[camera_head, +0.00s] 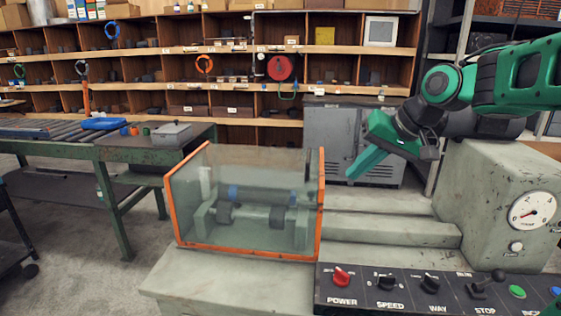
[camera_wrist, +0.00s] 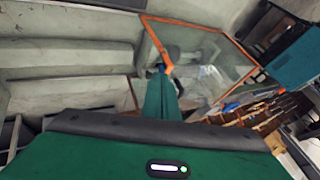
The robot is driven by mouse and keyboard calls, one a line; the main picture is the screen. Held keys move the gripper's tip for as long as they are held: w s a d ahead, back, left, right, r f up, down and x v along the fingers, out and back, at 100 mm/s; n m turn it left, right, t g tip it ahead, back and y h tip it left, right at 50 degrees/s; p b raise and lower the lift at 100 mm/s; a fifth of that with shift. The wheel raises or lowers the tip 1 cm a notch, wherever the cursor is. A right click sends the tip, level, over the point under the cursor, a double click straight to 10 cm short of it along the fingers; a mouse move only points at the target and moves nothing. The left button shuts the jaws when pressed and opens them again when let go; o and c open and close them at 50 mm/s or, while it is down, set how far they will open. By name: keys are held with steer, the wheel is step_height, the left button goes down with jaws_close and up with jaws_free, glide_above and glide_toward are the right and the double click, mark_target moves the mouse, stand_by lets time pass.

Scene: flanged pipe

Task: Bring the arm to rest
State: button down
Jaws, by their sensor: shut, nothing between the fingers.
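My green arm (camera_head: 520,75) reaches in from the right in the head view, above the grey machine. My gripper (camera_head: 352,176) points down and left, to the right of the clear guard, with nothing held. In the wrist view my gripper (camera_wrist: 161,72) is shut, its tip appearing in front of the guard's orange edge. The guard (camera_head: 321,200) is a clear box with an orange frame. Behind its panes lies a dark pipe (camera_head: 265,196) with a blue band, above rollers (camera_head: 262,215). I cannot tell from these views whether my gripper touches the guard.
A control panel (camera_head: 435,290) with knobs and a lever is at the front right. A grey housing with a gauge (camera_head: 532,210) stands below my arm. A green-legged roller table (camera_head: 115,148) is at left. Shelves (camera_head: 230,52) and a grey cabinet (camera_head: 335,130) stand behind.

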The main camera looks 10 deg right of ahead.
steer(key=s+d+f+m+g+h, duration=0.1)
steer(key=s+d+f+g, duration=0.1)
steer(key=s+f, duration=0.3)
steer(key=s+d+f+m+g+h, duration=0.1)
steer(key=s+f, duration=0.4)
steer(key=s, duration=0.7)
steer(key=s+d+f+m+g+h, duration=0.1)
steer(key=s+d+f+g, duration=0.2)
steer(key=s+d+f, duration=0.2)
steer(key=s+f, duration=0.1)
steer(key=s, duration=0.2)
steer(key=shift+s+g, duration=0.25)
steer(key=shift+g, duration=0.05)
steer(key=shift+w, duration=0.1)
steer(key=shift+w+f+h, duration=0.2)
steer(key=shift+w+h, duration=0.1)
steer(key=shift+w, duration=0.2)
